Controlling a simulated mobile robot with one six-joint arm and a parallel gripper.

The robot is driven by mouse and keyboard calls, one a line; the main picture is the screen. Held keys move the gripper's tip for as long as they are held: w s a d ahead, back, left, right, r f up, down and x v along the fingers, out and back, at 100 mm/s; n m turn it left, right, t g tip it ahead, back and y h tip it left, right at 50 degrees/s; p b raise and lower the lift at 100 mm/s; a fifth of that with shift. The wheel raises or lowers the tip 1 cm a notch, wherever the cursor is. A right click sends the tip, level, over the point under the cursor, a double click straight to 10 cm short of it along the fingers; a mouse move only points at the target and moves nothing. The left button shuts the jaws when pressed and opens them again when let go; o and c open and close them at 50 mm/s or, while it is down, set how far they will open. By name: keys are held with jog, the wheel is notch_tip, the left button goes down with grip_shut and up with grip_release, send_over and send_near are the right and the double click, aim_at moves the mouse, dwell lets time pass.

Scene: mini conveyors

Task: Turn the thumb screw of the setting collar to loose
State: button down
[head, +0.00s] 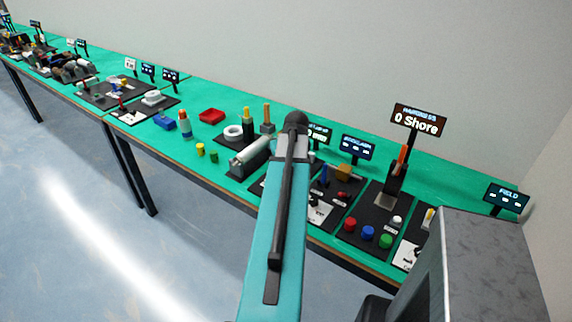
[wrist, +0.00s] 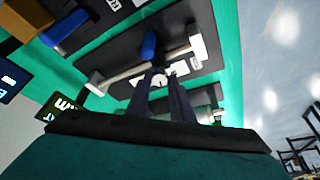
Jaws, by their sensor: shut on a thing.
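My gripper (wrist: 160,78) shows in the wrist view, its two dark fingers close together at a light rod (wrist: 125,75) that lies across a dark base plate (wrist: 180,22). The fingers are shut on a small part at the rod, which I take to be the thumb screw of the setting collar. The fingers hide most of the screw and collar, so I cannot tell how far the screw is turned. A blue cylinder (wrist: 150,46) stands just beyond the rod. In the head view my arm hides the gripper and the collar.
Another dark plate with a blue cylinder (wrist: 64,26) and a tan block (wrist: 22,18) lies at upper left. Display signs, such as the Shore display (head: 418,121), stand along the green bench. Red (head: 350,225), blue (head: 368,233) and green (head: 386,241) pieces sit at right.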

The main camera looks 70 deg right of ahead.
jog(key=n, duration=0.1)
jog(key=n+y+b, duration=0.1)
jog(key=n, duration=0.1)
jog(key=s+n, duration=0.1)
jog(key=shift+d+f+n+t+y, duration=0.15)
jog(key=shift+d+n+t+y, duration=0.15)
jog(key=shift+t, duration=0.1)
jog(key=shift+n+t+y+b, duration=0.3)
jog(key=shift+n+y+b, duration=0.3)
jog(key=shift+n, duration=0.9)
jog(key=c, duration=1.5)
grip_release()
jog(key=shift+c, duration=0.2)
jog(key=shift+w, duration=0.1)
jog(key=shift+r, duration=0.35)
